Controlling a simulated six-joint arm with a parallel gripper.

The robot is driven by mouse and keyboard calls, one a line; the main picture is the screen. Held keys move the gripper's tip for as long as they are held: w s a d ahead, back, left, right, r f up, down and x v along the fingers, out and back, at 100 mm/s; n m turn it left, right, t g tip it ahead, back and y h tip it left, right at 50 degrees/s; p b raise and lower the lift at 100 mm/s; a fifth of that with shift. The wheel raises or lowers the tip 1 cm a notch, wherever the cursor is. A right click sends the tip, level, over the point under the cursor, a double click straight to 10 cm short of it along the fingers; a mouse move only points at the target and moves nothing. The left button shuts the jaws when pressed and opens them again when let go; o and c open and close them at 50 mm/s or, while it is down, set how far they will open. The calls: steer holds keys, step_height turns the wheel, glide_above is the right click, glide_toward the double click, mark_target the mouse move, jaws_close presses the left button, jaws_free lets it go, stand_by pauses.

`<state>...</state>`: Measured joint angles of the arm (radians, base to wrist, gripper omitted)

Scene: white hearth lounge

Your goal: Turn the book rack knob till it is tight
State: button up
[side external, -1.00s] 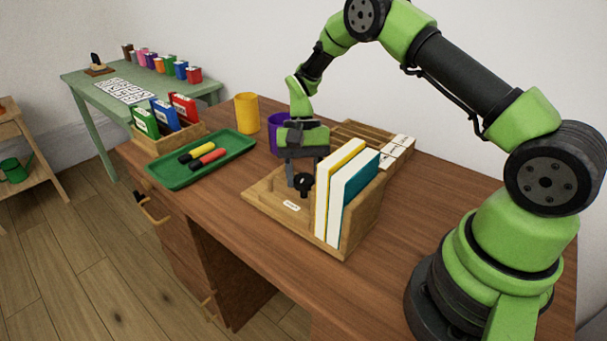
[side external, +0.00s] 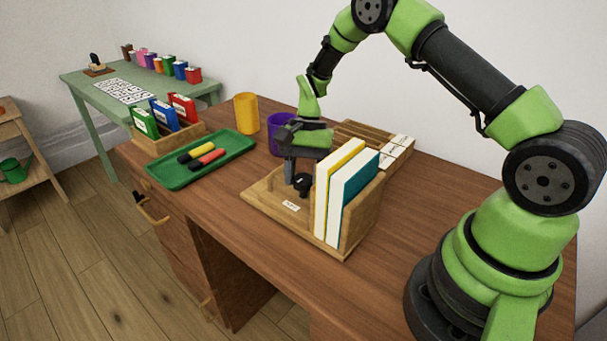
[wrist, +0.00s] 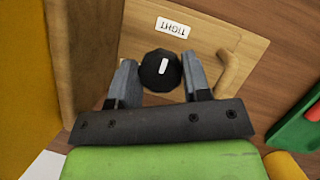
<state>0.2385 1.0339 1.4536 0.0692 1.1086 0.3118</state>
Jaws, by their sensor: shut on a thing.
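The wooden book rack (side external: 262,198) stands on the brown desk, holding a yellow book (side external: 336,180) and a white-and-teal book (side external: 358,190) at its right. Its black round knob (side external: 303,185) sits on the base; the wrist view shows it from above (wrist: 153,76). The knob's white mark is nearly upright in that view, its upper end toward the TIGHT label (wrist: 173,27). My gripper (wrist: 159,66) is shut on the knob, one finger at each side. In the side view my gripper (side external: 296,181) points down at the knob, partly covering it.
A green tray (side external: 172,182) with yellow and red markers lies left of the rack. A yellow cup (side external: 247,113) and a purple cup (side external: 277,146) stand behind it. A wooden holder (side external: 365,134) with white cards is at the back.

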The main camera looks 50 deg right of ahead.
steer(key=o, duration=0.9)
steer(key=shift+o, duration=0.2)
steer(key=v, duration=1)
